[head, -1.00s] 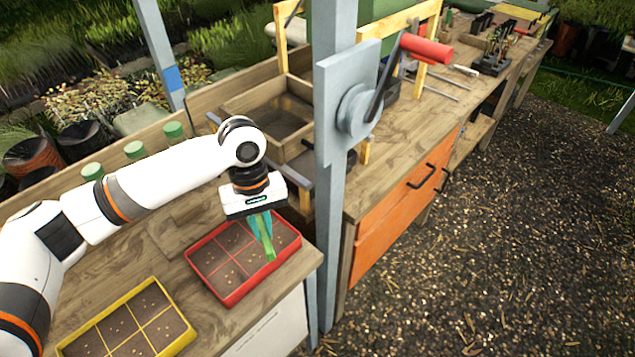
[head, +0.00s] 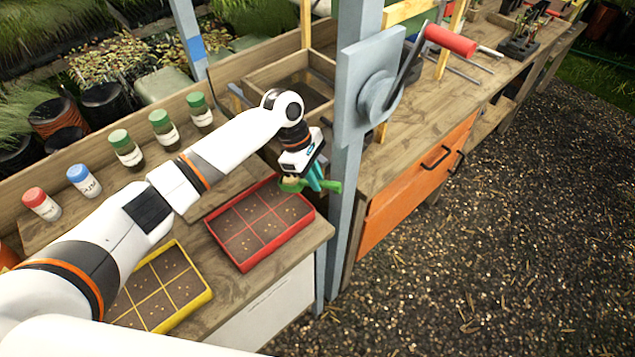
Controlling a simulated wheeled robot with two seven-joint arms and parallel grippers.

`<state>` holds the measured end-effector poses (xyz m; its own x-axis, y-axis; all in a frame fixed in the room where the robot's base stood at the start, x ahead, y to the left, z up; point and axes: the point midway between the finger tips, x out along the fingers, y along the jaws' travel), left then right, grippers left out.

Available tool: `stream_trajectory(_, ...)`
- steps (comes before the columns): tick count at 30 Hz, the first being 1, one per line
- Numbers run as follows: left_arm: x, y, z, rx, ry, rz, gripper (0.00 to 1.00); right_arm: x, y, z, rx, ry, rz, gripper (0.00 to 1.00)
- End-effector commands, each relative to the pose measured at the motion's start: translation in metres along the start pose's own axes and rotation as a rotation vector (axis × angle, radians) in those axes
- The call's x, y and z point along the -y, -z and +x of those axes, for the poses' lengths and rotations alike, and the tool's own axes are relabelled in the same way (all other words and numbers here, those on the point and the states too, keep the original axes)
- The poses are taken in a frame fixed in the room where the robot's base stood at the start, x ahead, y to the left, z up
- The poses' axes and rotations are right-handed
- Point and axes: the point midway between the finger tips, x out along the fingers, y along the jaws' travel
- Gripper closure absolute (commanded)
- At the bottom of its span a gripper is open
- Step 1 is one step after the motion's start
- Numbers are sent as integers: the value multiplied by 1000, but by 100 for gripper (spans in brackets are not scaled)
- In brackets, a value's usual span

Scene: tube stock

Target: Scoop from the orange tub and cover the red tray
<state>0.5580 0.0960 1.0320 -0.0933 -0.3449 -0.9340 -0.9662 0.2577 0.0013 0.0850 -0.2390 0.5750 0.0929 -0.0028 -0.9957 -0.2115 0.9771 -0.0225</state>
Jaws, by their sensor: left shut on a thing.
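The red tray (head: 282,243) lies on the wooden bench, divided into several compartments of brown soil with small pale seeds showing on top. My left gripper (head: 313,178) is shut on a green scoop (head: 331,186) above the tray's far right corner. The scoop lies roughly level, with green parts on both sides of the fingers. I cannot tell whether it holds soil. An orange thing (head: 8,258) shows at the left edge, cut off by the frame; it may be the orange tub. My right gripper is out of view.
A yellow tray (head: 187,311) with seeds lies to the left, partly behind my arm. Capped jars, red (head: 36,197), blue (head: 78,174) and green (head: 119,139), stand along the back. A grey post with a red-handled crank (head: 452,41) rises right of the scoop.

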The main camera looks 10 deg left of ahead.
Motion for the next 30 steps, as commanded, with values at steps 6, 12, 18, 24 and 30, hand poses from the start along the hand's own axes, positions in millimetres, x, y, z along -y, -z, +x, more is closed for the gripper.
stream_trajectory(6,0,-8,4,-89,2,1,100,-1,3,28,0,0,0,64)
stream_trajectory(12,0,-12,4,-161,1,1,100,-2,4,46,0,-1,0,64)
stream_trajectory(18,-1,-19,0,-270,-2,-3,100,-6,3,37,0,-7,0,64)
stream_trajectory(24,0,-24,3,-330,0,2,100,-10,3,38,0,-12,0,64)
stream_trajectory(30,0,-24,4,-335,0,3,100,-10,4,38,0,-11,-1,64)
